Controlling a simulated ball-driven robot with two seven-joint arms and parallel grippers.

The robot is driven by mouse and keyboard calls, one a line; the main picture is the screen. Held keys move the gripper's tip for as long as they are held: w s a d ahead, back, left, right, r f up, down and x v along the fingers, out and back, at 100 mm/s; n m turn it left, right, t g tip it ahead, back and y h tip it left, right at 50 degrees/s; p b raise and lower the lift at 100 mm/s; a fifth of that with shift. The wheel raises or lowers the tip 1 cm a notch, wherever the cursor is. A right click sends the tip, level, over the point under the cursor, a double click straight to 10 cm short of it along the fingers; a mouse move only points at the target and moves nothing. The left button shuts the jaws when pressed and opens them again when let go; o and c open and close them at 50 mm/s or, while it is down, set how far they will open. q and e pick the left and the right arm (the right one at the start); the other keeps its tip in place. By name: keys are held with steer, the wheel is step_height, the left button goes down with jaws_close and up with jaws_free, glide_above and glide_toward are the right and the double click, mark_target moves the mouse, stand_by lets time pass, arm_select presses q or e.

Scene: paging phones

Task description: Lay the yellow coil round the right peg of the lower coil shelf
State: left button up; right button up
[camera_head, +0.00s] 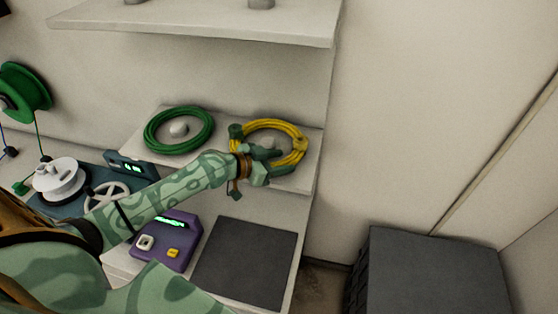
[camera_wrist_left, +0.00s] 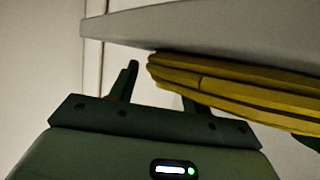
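The yellow coil (camera_head: 262,124) lies at the right of the lower coil shelf (camera_head: 311,172), looped around a grey peg (camera_head: 268,143) that is partly hidden. My left gripper (camera_head: 266,154) is at the coil's near side, low against the shelf. In the left wrist view its two fingers (camera_wrist_left: 160,92) stand apart with a gap between them. The yellow coil (camera_wrist_left: 235,85) runs past the right finger there, close beneath the pale shelf edge (camera_wrist_left: 200,25). Whether the fingers touch the coil is unclear. My right gripper is not in view.
A green coil (camera_head: 160,148) lies round the left peg (camera_head: 179,129). An upper shelf (camera_head: 190,30) overhangs. Below are a purple device (camera_head: 172,250), a dark mat (camera_head: 245,262) and a white spool (camera_head: 60,180). A dark box (camera_head: 435,270) stands at right.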

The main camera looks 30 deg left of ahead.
arm_select(q)
steer(key=shift+s+a+r, duration=0.1)
steer(key=shift+r, duration=0.1)
steer(key=v, duration=1.1)
steer(key=shift+s+a+b, duration=0.2)
steer(key=shift+s+b, duration=0.05)
steer(key=shift+b, duration=0.05)
steer(key=shift+r, duration=0.1)
